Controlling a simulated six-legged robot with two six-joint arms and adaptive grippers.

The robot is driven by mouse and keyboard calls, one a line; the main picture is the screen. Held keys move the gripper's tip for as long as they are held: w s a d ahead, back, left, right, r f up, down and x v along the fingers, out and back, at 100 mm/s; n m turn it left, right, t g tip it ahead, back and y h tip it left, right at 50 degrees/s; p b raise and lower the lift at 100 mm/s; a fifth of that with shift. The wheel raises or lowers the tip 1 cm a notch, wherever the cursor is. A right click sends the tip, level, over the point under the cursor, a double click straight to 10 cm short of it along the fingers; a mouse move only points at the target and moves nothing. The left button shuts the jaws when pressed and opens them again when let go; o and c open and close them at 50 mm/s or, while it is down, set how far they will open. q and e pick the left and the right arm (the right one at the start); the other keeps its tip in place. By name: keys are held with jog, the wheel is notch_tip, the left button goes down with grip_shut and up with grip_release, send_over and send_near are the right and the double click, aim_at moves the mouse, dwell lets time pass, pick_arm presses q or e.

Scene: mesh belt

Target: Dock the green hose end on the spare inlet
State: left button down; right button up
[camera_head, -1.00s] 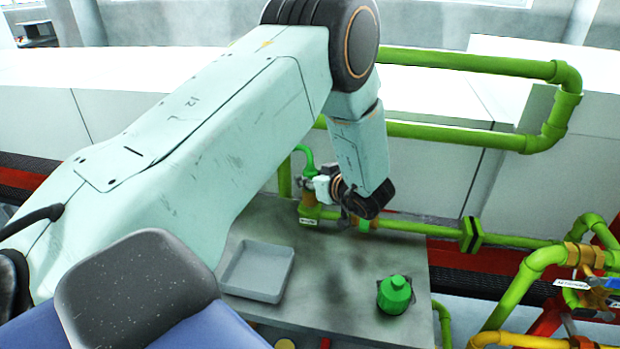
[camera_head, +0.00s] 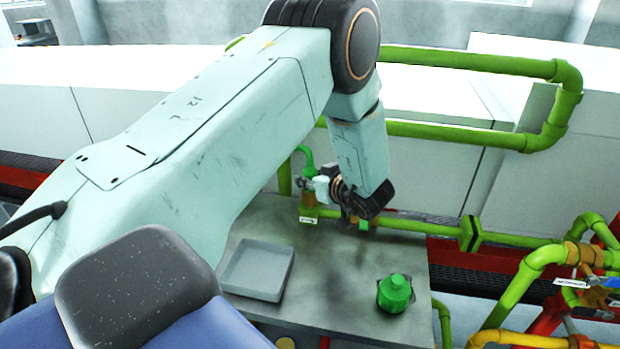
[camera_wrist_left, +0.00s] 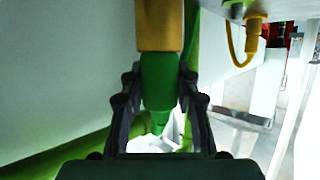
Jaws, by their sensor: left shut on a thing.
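My left gripper (camera_head: 340,192) is beside the green pipework at the back of the grey bench. In the left wrist view it (camera_wrist_left: 159,76) is shut on a green hose end (camera_wrist_left: 160,88), one finger on each side. A brass-yellow collar (camera_wrist_left: 160,24) adjoins the green piece at its upper end; I cannot tell whether it belongs to the hose end or to an inlet. In the head view a green hose (camera_head: 305,154) curves down near a brass fitting (camera_head: 308,200) with a white label. The wrist partly hides this area. My right gripper is not in view.
More pipes and valves stand at right. The wrist view shows another brass fitting (camera_wrist_left: 254,28) with a yellow line.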

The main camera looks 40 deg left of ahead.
pick_arm(q)
jog(key=shift+f, duration=0.45)
jog(key=c, duration=1.3)
grip_release()
jog(key=shift+o, duration=0.2)
jog(key=shift+s+d+r, duration=0.1)
jog(key=shift+d+r, duration=0.2)
jog(key=shift+d, duration=0.3)
jog(key=shift+p+v, duration=0.65)
jog(key=shift+v, duration=0.35)
jog(key=p+v, duration=0.4)
jog(key=v, duration=0.4)
jog(key=shift+s+p, duration=0.15)
jog(key=shift+p, duration=0.2)
jog(key=shift+a+f, duration=0.15)
jog(key=shift+f, duration=0.1)
